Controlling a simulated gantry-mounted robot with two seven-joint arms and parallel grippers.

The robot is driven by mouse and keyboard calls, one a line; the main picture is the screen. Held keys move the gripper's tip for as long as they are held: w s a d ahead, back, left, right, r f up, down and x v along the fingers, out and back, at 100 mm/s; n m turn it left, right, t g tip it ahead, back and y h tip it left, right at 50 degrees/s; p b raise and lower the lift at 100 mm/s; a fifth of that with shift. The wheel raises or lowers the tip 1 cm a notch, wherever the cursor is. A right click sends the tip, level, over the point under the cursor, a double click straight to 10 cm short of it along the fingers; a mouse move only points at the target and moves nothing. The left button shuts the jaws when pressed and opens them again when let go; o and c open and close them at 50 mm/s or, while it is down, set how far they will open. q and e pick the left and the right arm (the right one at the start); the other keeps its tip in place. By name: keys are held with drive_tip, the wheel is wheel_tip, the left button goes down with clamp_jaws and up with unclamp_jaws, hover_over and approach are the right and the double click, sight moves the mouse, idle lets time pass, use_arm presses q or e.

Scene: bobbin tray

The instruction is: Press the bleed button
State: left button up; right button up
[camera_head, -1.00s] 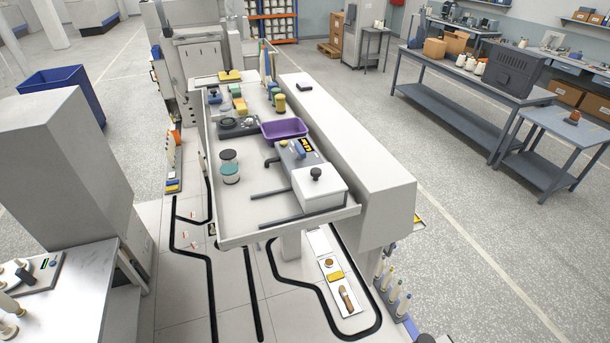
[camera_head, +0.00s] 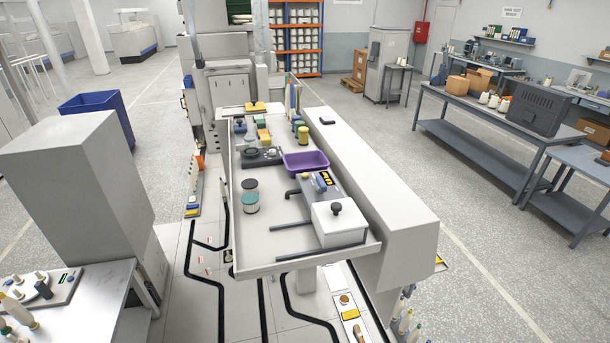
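I cannot pick out a bleed button for certain. In the head view a long light tray (camera_head: 262,262) holds a grey unit (camera_head: 312,196) with a yellow-and-black label (camera_head: 326,177) and a blue part (camera_head: 320,185) on top. A white box (camera_head: 345,228) with a black knob (camera_head: 336,208) stands at its near end. Dark pipes or bars run out to the left of both. Any small button on them is too small to make out. Neither of my grippers is in view.
The tray also holds a purple bin (camera_head: 305,162), two stacked round pots (camera_head: 250,196), a dark device (camera_head: 261,157) and several coloured bobbins. A grey cabinet (camera_head: 80,190) stands left, a blue bin (camera_head: 97,110) behind it, a workbench (camera_head: 480,125) right.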

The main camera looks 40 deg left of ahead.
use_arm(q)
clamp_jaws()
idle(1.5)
